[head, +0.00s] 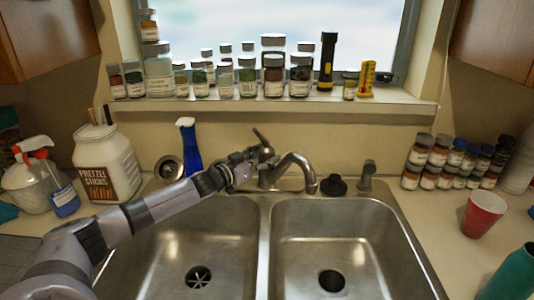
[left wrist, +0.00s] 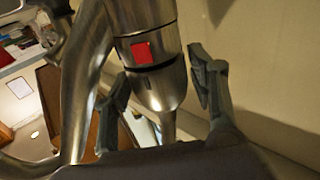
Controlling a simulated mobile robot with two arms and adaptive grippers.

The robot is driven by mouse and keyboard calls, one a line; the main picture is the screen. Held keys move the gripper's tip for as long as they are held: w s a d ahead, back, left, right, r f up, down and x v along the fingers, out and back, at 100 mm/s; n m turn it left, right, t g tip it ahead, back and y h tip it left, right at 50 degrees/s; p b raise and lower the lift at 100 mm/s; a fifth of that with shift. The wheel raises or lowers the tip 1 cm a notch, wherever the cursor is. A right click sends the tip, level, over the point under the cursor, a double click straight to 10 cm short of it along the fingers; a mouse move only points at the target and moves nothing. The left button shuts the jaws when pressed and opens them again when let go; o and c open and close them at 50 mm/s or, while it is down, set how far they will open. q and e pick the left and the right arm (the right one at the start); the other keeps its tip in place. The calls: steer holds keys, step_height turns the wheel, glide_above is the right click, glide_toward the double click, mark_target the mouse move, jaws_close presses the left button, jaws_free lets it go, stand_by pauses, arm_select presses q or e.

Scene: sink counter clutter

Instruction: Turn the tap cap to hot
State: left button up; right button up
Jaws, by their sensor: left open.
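The tap (head: 290,172) stands behind the double sink, its spout curving over to the right. Its cap (head: 262,151) carries a lever pointing up and to the left. My left gripper (head: 244,168) is beside the cap, on its left. In the left wrist view the metal cap (left wrist: 147,60), with a red square mark on it, shows large between the two fingers of my open left gripper (left wrist: 163,88). Gaps show between the fingers and the cap; contact cannot be told. The tap spout (left wrist: 88,80) runs along the left. My right gripper is not in view.
Two sink basins (head: 262,245) lie in front, both empty. Several small jars (head: 440,165) and a red cup (head: 482,214) stand right. More jars line the window sill (head: 270,103).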

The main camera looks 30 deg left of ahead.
arm_select(q)
steer(key=shift+w+d, duration=0.1)
steer(key=shift+w, duration=0.3)
steer(key=c, duration=0.9)
steer(key=shift+r+m+h+p, duration=0.25)
steer(key=shift+m+h+p, duration=0.15)
steer(key=shift+h+p, duration=0.2)
steer(key=shift+f+m+g+h+p, duration=0.15)
steer(key=shift+m+g+h+p, duration=0.2)
steer(key=shift+h, duration=0.25)
steer(key=shift+f, duration=0.1)
steer(key=o, duration=0.9)
